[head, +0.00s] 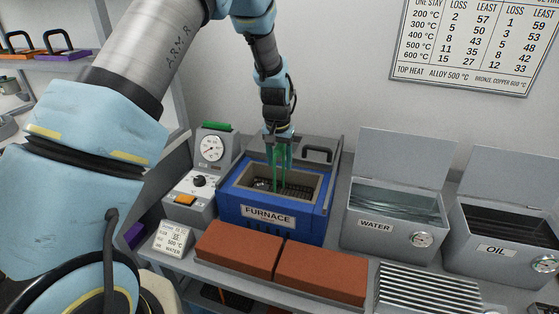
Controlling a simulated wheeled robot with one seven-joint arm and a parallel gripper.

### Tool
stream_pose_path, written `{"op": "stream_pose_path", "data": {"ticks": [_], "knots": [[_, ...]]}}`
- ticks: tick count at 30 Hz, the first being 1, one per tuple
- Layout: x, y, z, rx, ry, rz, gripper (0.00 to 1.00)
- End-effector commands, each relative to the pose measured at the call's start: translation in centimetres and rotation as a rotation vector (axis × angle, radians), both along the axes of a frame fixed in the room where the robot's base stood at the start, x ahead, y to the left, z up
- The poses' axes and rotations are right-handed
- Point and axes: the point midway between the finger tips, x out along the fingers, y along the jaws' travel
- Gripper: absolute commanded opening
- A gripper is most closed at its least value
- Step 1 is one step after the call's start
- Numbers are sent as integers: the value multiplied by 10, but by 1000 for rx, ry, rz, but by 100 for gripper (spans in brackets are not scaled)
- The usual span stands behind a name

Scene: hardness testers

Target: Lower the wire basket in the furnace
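The blue furnace (270,212) stands on the bench with its square top opening uncovered. A dark wire mesh, which looks like the wire basket (297,190), shows inside the opening, low between its pale walls. My gripper (278,186) points straight down over the furnace, and its green fingers reach into the opening at the basket. The fingertips overlap the dark mesh, so I cannot tell whether they are closed on a handle or apart from it.
A control box with a dial (211,150) stands left of the furnace. Two red-brown bricks (238,248) lie in front. An open water tank (388,236) and oil tank (510,256) stand to the right, near a ribbed metal rack (428,290). A small card (173,239) stands at front left.

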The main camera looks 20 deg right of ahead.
Motion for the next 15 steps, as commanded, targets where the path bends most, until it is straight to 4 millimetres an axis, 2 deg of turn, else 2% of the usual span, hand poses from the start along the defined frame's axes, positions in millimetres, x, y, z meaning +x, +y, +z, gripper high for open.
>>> {"op": "stream_pose_path", "data": {"ticks": [9, 15], "knots": [[-1, 1, 0, 1, 1, 0, 62], [-2, 1, 24, -3, -3, 0, 62]]}}
